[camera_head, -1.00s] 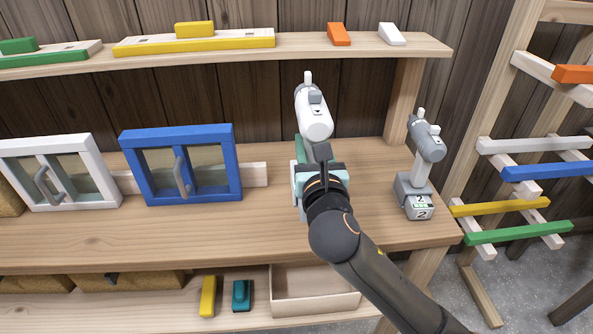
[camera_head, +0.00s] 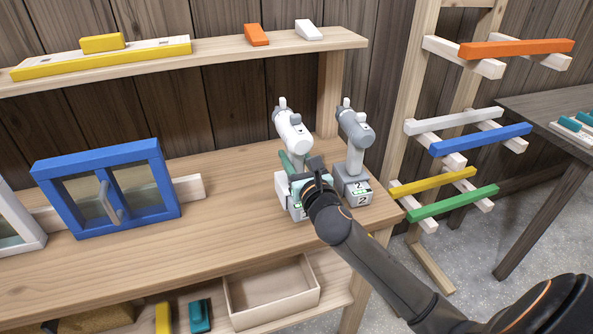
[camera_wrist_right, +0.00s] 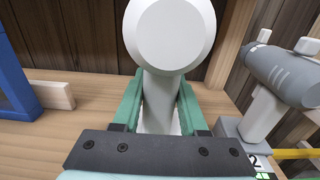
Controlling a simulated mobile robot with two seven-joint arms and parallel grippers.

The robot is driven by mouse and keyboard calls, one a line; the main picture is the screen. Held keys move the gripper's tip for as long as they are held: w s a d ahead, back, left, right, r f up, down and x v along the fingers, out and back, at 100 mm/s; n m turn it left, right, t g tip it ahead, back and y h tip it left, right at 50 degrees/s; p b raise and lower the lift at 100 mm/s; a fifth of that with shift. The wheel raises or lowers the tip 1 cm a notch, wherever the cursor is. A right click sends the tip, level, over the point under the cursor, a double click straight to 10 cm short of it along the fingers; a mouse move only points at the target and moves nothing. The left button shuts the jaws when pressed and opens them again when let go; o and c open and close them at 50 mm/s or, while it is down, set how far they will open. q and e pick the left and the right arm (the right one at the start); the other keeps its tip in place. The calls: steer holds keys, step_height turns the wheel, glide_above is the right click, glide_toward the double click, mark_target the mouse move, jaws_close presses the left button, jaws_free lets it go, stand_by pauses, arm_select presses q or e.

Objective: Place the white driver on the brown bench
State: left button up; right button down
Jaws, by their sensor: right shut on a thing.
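The white driver (camera_head: 293,132) is upright at the right end of the light wooden workbench (camera_head: 240,215). My right gripper (camera_head: 300,180) is shut on its handle; the wrist view shows the teal fingers (camera_wrist_right: 158,108) on both sides of the white handle, below the round driver head (camera_wrist_right: 168,35). I cannot tell whether its base touches the workbench. A dark brown bench (camera_head: 535,105) stands at the far right, with teal and white items on it. My left gripper is not in view.
A grey driver (camera_head: 355,135) stands just right of the white one. A wooden rack (camera_head: 410,100) with coloured bars (camera_head: 480,140) lies between the workbench and the dark bench. A blue window frame (camera_head: 108,190) is at left. An open box (camera_head: 270,292) sits below.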

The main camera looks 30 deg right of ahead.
steer(key=shift+w+d+f+b, duration=0.1)
steer(key=shift+d+f+b, duration=0.1)
steer(key=shift+f, duration=0.7)
steer(key=shift+d+f+b, duration=0.2)
steer(key=shift+f, duration=0.65)
steer(key=shift+f, duration=0.15)
steer(key=shift+c, duration=2.2)
jaws_free()
steer(key=shift+f, duration=0.15)
